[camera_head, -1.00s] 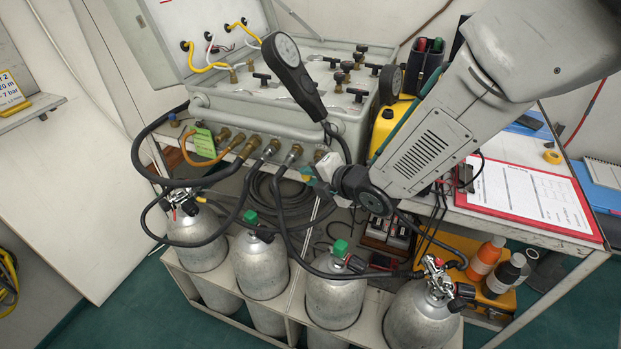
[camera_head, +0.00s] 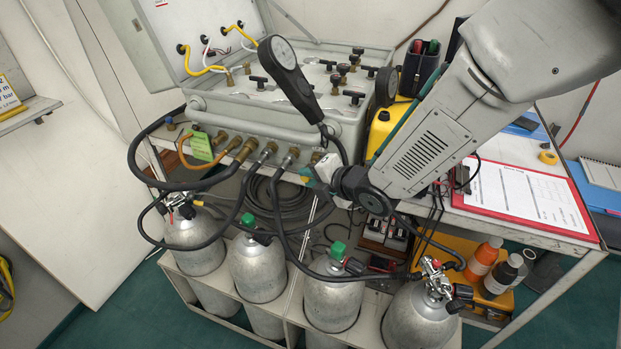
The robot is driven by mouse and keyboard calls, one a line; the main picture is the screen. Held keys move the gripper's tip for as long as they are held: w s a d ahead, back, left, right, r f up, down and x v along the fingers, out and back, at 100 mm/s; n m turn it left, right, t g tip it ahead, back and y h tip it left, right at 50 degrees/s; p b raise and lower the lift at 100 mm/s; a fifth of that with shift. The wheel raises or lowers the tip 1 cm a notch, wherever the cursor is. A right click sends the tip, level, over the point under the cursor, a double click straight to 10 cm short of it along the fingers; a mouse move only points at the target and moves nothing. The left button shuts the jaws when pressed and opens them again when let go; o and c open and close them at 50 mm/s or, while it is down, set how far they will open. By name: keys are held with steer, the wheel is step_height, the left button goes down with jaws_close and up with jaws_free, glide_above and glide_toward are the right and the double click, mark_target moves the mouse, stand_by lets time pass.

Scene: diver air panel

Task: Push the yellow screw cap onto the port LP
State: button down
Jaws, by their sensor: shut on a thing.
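My gripper (camera_head: 307,173) is at the front right lower edge of the grey air panel (camera_head: 345,128). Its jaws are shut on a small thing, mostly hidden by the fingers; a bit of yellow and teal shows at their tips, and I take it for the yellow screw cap. A row of brass ports (camera_head: 236,142) runs along the panel's front, several with hoses on them. A brass port (camera_head: 316,157) at the right end is just above the gripper and partly covered. I cannot read which port is LP, nor tell whether the cap touches a port.
Black hoses (camera_head: 160,182) loop down from the panel to grey cylinders (camera_head: 333,303) in a rack below. A yellow container (camera_head: 383,128) and a red clipboard (camera_head: 530,196) are to the right.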

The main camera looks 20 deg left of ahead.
steer(key=shift+w+d, duration=0.1)
steer(key=shift+w, duration=1)
stand_by(0.5)
steer(key=c, duration=1.2)
jaws_free()
steer(key=shift+o, duration=0.2)
